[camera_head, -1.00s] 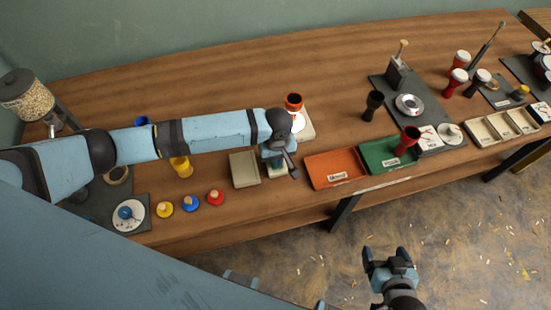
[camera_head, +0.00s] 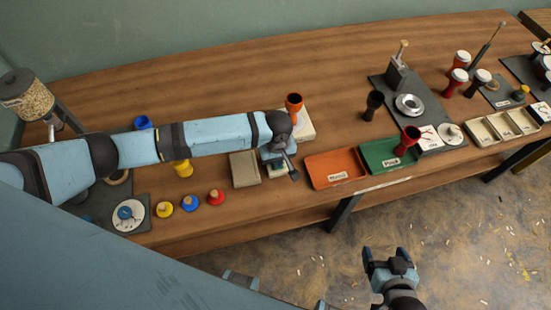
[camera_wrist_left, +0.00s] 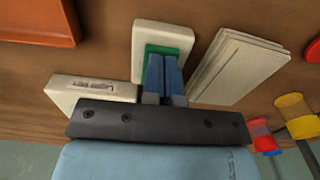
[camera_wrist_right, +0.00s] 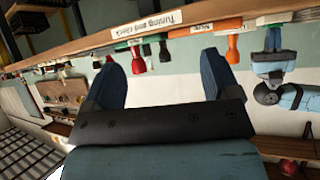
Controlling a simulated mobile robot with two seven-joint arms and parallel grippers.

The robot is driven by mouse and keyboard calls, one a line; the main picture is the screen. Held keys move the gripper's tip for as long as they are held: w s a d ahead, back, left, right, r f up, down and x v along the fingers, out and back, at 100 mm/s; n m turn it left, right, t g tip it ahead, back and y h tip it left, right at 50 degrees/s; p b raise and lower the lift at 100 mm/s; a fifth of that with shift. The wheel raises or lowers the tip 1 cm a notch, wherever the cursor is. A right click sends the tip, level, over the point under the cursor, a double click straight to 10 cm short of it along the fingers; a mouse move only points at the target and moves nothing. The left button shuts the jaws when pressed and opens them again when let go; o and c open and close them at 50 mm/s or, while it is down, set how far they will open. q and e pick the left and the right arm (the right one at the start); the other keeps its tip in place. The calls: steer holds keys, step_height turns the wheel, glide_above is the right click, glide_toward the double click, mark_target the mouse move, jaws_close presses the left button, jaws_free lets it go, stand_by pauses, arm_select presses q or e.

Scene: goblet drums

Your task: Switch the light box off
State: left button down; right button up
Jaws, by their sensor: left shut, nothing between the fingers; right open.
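The light box (camera_head: 307,127) is a pale box on the table, with an orange goblet drum (camera_head: 294,102) at its back edge; no bright disc shows on its top. A labelled pale box, which seems to be the same one, shows in the left wrist view (camera_wrist_left: 92,92). My left gripper (camera_head: 278,168) points down at a small pale switch box (camera_head: 276,174). In the left wrist view its closed fingertips (camera_wrist_left: 163,60) are over the green part (camera_wrist_left: 163,49) of that switch box; contact is hard to tell. My right gripper (camera_head: 387,256) is open and empty over the floor, in front of the table.
Yellow, blue and red knobbed pieces (camera_head: 190,203) lie near the front edge. A grain hopper (camera_head: 27,97) stands far left.

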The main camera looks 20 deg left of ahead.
arm_select(q)
steer(key=shift+s, duration=0.1)
step_height(320, 180, up, 3)
steer(key=p, duration=0.3)
steer(key=shift+f+p, duration=0.2)
steer(key=shift+p, duration=0.1)
step_height(320, 180, up, 3)
steer(key=p, duration=0.3)
steer(key=shift+p, duration=0.3)
steer(key=shift+r+p, duration=0.65)
steer(key=shift+p, duration=0.1)
steer(key=shift+f, duration=0.1)
arm_select(e)
step_height(320, 180, up, 7)
steer(key=d, duration=0.1)
steer(key=shift+f+m+h, duration=0.2)
steer(key=shift+m+h, duration=0.1)
steer(key=shift+m, duration=0.1)
steer(key=shift+s+d, duration=0.1)
